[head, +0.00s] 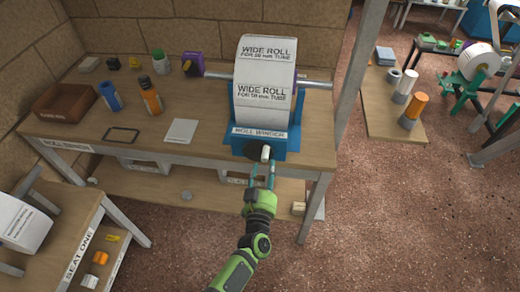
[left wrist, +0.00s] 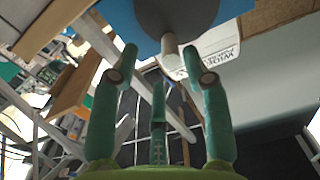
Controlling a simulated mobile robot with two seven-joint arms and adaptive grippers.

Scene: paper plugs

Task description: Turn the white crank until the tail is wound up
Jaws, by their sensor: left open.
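The blue roll winder (head: 290,140) stands at the front edge of the table, with a label on its front. A large white paper roll (head: 264,50) sits on its metal rod, and printed paper hangs down its front. The white crank (head: 266,152) sticks out of a dark hub below the label. My left gripper (head: 262,172) is open just below and in front of the crank handle. In the left wrist view, the white crank handle (left wrist: 170,46) lies between and just beyond the open fingertips (left wrist: 160,58), apparently untouched. My right gripper is not in view.
The wooden table (head: 215,100) holds a brown tray (head: 65,103), a blue bottle (head: 110,96), an orange bottle (head: 151,97) and a white card (head: 181,131). A lower shelf (head: 150,192) runs beneath it. Another work table (head: 50,240) stands at front left. Open floor lies right.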

